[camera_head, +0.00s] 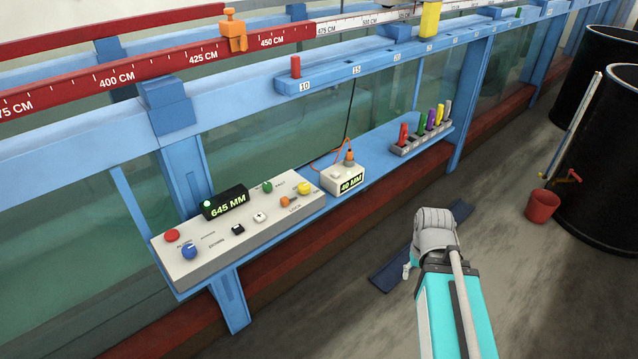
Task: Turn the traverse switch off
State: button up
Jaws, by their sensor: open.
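The grey control panel (240,262) sits on the blue ledge along the flume. It bears a black switch (238,229) and a white switch (260,217). The labels are too small to read, so I cannot tell which control is the traverse switch or how it is set. My arm shows at the lower right, over the floor and well right of the panel. My gripper itself cannot be made out; the arm's grey joint and teal link hide what lies beyond.
The panel also has a red button (172,235), blue knob (189,252), green knob (267,187), yellow knob (304,188), orange control (290,201) and 645 MM display (225,203). A 40 MM box (343,180) stands right of it. A red bucket (541,206) is on the floor.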

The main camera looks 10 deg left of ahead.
aim_at(304, 189)
jog(key=z, duration=0.65)
jog(key=k, duration=0.85)
jog(key=u, duration=1.15)
jog(key=i, duration=0.9)
